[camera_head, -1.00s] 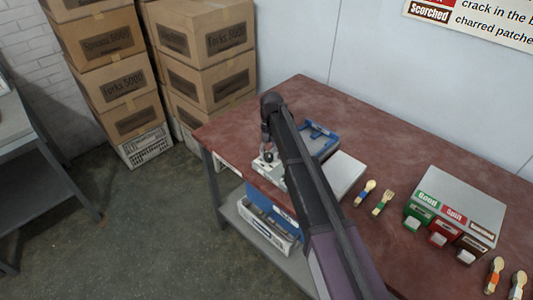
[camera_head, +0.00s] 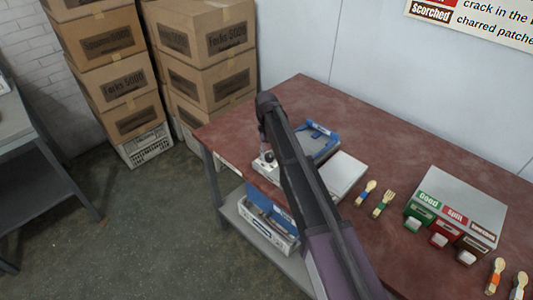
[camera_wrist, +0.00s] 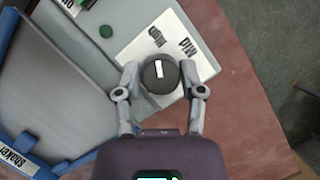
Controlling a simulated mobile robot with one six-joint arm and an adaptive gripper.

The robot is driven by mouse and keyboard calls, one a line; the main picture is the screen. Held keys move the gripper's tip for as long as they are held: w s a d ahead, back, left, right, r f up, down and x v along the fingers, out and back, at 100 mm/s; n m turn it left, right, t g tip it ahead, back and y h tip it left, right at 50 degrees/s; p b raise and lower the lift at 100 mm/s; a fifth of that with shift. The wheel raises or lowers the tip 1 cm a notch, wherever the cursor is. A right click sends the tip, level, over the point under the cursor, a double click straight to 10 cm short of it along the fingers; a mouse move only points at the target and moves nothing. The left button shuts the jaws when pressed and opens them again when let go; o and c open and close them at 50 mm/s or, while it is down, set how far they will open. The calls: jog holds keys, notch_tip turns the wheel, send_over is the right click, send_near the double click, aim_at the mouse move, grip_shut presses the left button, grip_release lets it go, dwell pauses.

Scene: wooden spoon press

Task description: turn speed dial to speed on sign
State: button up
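The speed dial (camera_wrist: 159,74) is a round dark knob with a white pointer mark, set on a white sign plate on a grey machine. In the wrist view the mark points almost straight up, tilted slightly left. In the head view the dial (camera_head: 268,158) shows below my gripper, and my arm hides part of the machine. The sign with the wanted speed is not identifiable.
On the red table (camera_head: 350,110) are wooden utensils (camera_head: 383,203) and a sorting box (camera_head: 466,199). Cardboard boxes (camera_head: 207,45) stand behind.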

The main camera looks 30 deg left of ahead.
jog(key=o, duration=0.3)
jog(key=shift+d, duration=0.2)
jog(key=shift+a, duration=0.15)
jog(key=shift+r, duration=0.15)
